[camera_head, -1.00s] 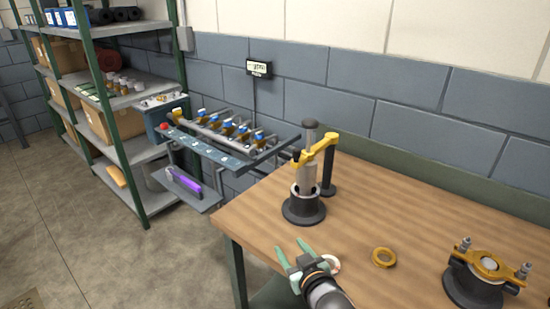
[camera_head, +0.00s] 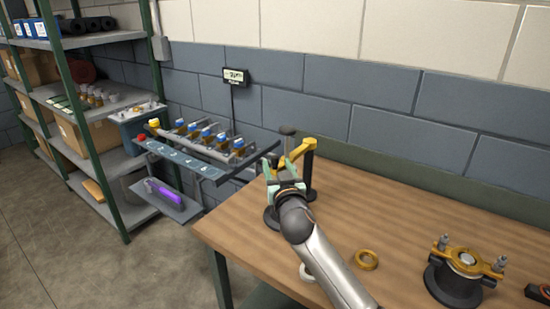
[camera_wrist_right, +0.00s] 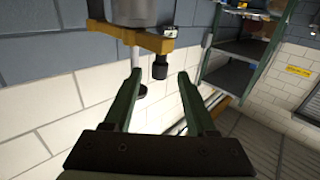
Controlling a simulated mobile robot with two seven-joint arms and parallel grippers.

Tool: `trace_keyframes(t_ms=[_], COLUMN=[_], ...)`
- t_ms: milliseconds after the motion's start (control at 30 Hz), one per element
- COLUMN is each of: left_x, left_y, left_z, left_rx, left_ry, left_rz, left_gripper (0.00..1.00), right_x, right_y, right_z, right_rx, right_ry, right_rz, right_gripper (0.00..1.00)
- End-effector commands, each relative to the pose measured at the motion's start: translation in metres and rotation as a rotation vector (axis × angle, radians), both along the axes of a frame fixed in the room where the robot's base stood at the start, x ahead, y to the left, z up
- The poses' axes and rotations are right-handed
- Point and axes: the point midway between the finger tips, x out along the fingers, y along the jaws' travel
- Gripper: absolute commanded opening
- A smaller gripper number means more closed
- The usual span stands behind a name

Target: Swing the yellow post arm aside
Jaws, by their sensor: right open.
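The yellow post arm (camera_head: 299,151) sits on top of a black post (camera_head: 309,176) at the table's back left. It reaches left toward a grey-topped cylinder (camera_head: 288,131), mostly hidden behind my right gripper (camera_head: 282,166). In the right wrist view the yellow arm (camera_wrist_right: 184,38) crosses above my fingertips, beside a grey cylinder (camera_wrist_right: 140,10). A black knob (camera_wrist_right: 160,68) hangs under the arm and appears between the green fingers (camera_wrist_right: 160,82). The right gripper is open with nothing clearly held; I cannot tell whether it touches anything. My left gripper is out of view.
A yellow ring (camera_head: 367,260) and a white ring (camera_head: 307,272) lie on the wooden table (camera_head: 420,225). A clamped round fitting (camera_head: 462,272) stands at the right. A rack with blue-capped pieces (camera_head: 200,150) is left of the table. The table's middle is mostly clear.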

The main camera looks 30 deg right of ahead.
Motion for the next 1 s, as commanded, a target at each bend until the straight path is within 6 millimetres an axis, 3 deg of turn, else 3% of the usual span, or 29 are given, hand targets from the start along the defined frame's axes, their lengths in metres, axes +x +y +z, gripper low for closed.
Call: trace_keyframes(t_ms=[300,667,1000], left_x=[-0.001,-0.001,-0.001], left_y=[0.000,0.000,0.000], left_z=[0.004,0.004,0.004], left_rx=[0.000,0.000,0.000], left_ry=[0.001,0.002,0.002], left_rz=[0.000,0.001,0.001], left_gripper=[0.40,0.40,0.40], right_x=[0.030,0.034,0.034], right_y=[-0.013,-0.014,-0.014], right_z=[0.000,0.000,0.000], right_rx=[-0.001,0.000,0.000], right_ry=[0.001,0.000,0.001], right_rz=[0.000,0.000,0.000], right_gripper=[0.57,0.57,0.21])
